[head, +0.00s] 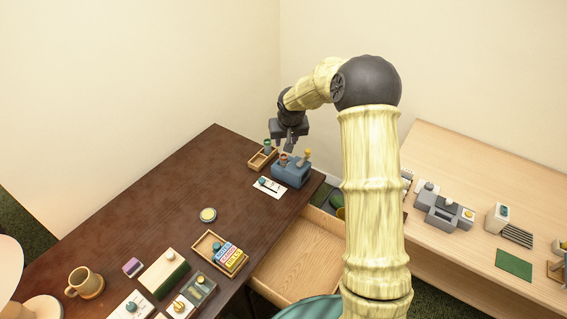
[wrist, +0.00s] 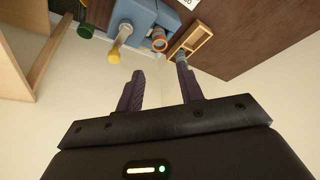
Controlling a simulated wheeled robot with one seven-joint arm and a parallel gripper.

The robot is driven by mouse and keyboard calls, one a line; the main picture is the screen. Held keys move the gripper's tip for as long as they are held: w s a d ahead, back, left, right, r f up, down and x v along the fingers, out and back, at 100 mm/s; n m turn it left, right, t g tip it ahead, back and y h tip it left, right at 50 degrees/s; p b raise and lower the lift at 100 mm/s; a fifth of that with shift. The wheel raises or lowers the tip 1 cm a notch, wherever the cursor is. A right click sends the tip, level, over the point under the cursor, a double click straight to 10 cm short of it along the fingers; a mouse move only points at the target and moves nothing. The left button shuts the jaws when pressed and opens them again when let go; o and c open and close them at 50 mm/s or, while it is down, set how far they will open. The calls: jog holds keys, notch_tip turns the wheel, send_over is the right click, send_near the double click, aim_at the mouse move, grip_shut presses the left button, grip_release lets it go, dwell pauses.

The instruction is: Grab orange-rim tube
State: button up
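The orange-rim tube (head: 283,159) stands in a blue block rack (head: 292,175) at the far corner of the dark table. In the wrist view the orange-rim tube (wrist: 159,40) shows its open mouth, in the blue rack (wrist: 146,17). My gripper (head: 289,146) is just above the rack, fingers pointing down. In the wrist view my gripper (wrist: 158,75) is open and empty, and the orange rim lies beyond the gap between the fingertips, apart from them. A yellow-topped tube (head: 307,153) stands at the rack's right end.
A wooden tray (head: 258,162) sits left of the rack, with a green-topped tube (head: 267,145) at it, close to one fingertip in the wrist view. A white card (head: 269,187) lies in front. An open drawer (head: 303,258) juts out below the table edge.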

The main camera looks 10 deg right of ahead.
aim_at(284, 156)
jog(key=x, duration=0.7)
jog(key=shift+w+f+p, duration=0.2)
jog(key=shift+f+p, duration=0.1)
jog(key=shift+f, duration=0.05)
jog(key=shift+p+x, duration=0.55)
jog(key=shift+x, duration=2.1)
jog(key=shift+s, duration=0.1)
jog(key=c, duration=0.7)
